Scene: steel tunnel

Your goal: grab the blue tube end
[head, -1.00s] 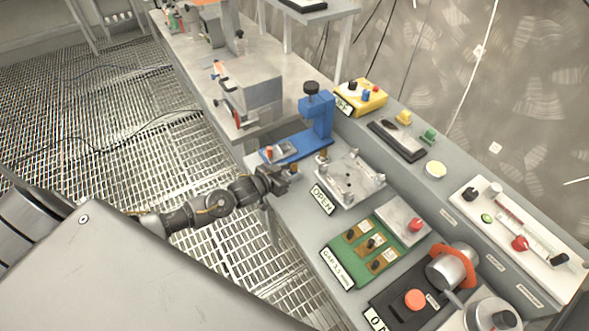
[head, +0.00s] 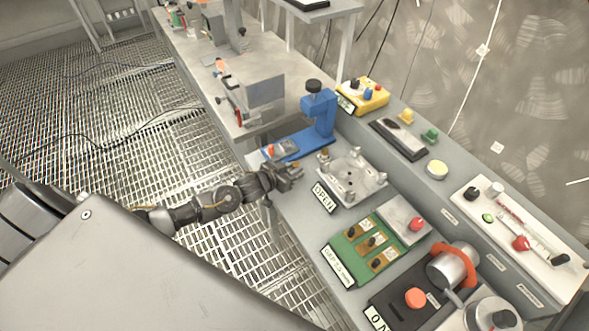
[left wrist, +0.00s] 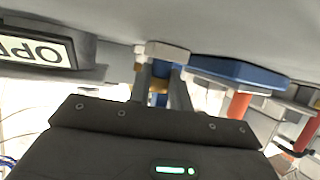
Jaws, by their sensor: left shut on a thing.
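My left gripper (head: 291,174) is at the bench's near edge, just below the blue press stand (head: 320,118) and left of the OPEN plate. In the left wrist view the gripper's two dark fingers (left wrist: 161,84) stand close on both sides of a narrow blue piece with yellow bands, the blue tube end (left wrist: 158,98). The gripper is shut on it. The fingers hide most of the tube, and in the head view I cannot make it out. The stand's blue base also shows in the left wrist view (left wrist: 238,73). My right gripper is not in view.
A metal fixture plate (head: 350,178) with posts lies right of the gripper, beside the OPEN sign (head: 325,197). A green board (head: 345,262) and an orange-topped button (head: 415,298) are nearer. Open grating floor (head: 130,150) lies left of the bench.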

